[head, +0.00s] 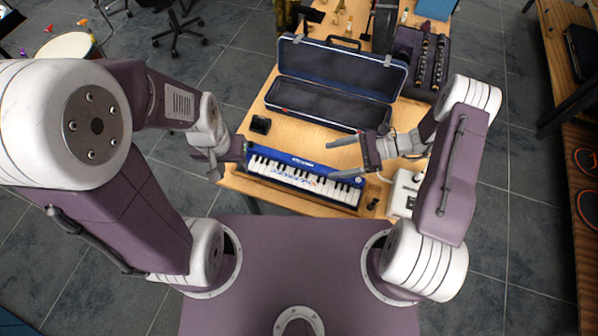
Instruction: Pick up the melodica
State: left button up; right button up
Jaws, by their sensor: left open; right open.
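The melodica (300,178), blue with black and white keys, lies on the wooden table (262,100) near its front edge, keys facing me. My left gripper (238,156) is at the melodica's left end; I cannot tell whether it touches. My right gripper (334,160) is open, its fingers pointing left above the melodica's right half and covering part of it.
An open dark blue case (335,85) lies behind the melodica. A small black box (261,124) is at the left. A dark case with black woodwind pieces (425,60) is at the back right. A white device (403,190) stands right of the melodica.

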aim_at(305, 165)
jog(key=p+x, duration=0.1)
jog(key=x, duration=0.2)
jog(key=shift+a+f, duration=0.1)
jog(key=shift+a, duration=0.3)
jog(key=shift+w+a+f, duration=0.1)
jog(key=shift+a, duration=0.25)
jog(key=p+x, duration=0.1)
jog(key=x, duration=0.3)
jog(key=shift+a+f, duration=0.15)
jog(key=shift+a, duration=0.2)
jog(key=shift+d, duration=0.1)
jog(key=c, duration=0.9)
grip_shut()
